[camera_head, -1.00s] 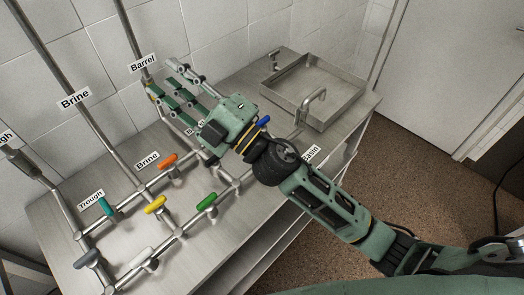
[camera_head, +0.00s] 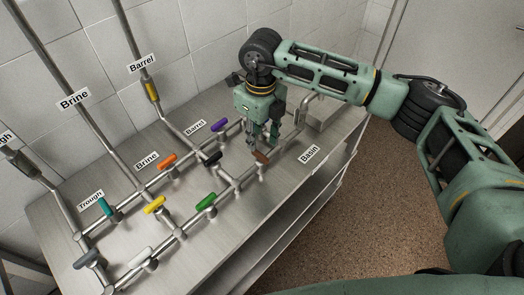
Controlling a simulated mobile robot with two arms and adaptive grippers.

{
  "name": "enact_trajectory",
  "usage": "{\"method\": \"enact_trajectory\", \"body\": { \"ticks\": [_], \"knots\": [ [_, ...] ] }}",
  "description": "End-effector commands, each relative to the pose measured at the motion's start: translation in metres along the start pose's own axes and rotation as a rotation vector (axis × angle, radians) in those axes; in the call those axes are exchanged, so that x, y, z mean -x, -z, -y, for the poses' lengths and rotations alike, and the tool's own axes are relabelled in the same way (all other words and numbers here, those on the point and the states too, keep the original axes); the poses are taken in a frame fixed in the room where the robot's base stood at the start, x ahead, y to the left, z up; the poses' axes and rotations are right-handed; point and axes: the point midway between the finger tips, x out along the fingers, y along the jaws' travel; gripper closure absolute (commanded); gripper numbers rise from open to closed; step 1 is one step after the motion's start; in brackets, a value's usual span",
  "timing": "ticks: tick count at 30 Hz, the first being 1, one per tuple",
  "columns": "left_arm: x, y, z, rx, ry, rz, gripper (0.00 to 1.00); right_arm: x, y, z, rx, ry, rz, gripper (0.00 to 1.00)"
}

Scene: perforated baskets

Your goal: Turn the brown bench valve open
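The brown bench valve handle (camera_head: 261,157) sits on the front pipe run of the steel bench, left of the "Basin" label (camera_head: 310,153). It appears to lie across its pipe. My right gripper (camera_head: 262,143) points down at the brown handle, its fingertips just above or beside it. The fingers look apart, with nothing held between them. Contact with the handle cannot be told. My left gripper is not in view.
Close by are a black handle (camera_head: 212,158), a purple handle (camera_head: 219,125) and a green handle (camera_head: 206,202). Orange (camera_head: 167,160) and yellow (camera_head: 155,204) handles are farther left. A tap spout (camera_head: 303,112) and basin (camera_head: 328,112) stand right of the gripper.

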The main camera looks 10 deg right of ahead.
Motion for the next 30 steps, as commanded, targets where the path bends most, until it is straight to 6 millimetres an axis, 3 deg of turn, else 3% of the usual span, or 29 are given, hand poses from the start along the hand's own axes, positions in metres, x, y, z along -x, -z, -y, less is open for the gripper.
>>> {"method": "enact_trajectory", "body": {
  "ticks": [5,18,28,30],
  "knots": [
    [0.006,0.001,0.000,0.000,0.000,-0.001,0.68,-0.007,0.004,0.010,-0.011,0.033,-0.020,0.68],
    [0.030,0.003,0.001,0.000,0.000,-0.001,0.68,-0.069,0.004,0.010,-0.009,0.028,-0.017,0.68],
    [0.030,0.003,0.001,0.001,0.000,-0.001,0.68,-0.076,0.004,0.011,-0.008,0.029,-0.015,0.68],
    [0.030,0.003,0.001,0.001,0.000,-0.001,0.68,-0.076,0.004,0.011,-0.008,0.029,-0.015,0.72]
  ]
}}
